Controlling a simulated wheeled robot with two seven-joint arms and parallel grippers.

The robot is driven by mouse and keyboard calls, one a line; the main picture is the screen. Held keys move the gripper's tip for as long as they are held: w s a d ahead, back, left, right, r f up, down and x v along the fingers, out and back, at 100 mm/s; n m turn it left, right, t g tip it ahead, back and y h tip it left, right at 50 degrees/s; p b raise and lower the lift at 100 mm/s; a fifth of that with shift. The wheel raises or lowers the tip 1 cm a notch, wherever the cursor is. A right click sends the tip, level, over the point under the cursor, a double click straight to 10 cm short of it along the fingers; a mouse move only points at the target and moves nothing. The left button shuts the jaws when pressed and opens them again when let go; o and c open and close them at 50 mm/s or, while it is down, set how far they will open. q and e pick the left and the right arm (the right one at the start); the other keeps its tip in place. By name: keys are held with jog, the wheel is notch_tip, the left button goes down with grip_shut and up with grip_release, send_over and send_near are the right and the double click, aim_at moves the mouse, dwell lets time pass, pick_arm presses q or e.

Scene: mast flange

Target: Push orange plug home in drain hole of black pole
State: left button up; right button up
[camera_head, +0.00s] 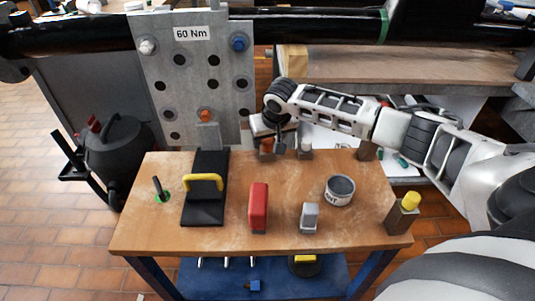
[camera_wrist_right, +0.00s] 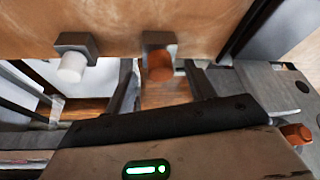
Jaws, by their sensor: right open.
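An orange plug (camera_head: 266,145) stands in a grey block at the back edge of the wooden table. In the right wrist view the orange plug (camera_wrist_right: 159,68) shows in its grey holder (camera_wrist_right: 159,40), between and beyond my finger ends. My right gripper (camera_head: 277,143) is at the table's back edge, close to the plug. The black pole (camera_head: 320,33) runs across the top of the head view. I cannot make out its drain hole. My left gripper is out of view.
A white plug (camera_head: 305,144) in a grey block stands right of the orange one. An upright steel plate (camera_head: 218,85) with holes and an orange piece (camera_head: 205,114) rises behind. The table (camera_head: 150,233) holds a red block (camera_head: 259,203), a can (camera_head: 340,188) and a yellow-handled black tool (camera_head: 204,205).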

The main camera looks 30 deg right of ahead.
jog(key=shift+x, duration=0.8)
jog(key=c, duration=1)
jog(key=shift+c, duration=0.2)
jog(key=shift+r, duration=0.15)
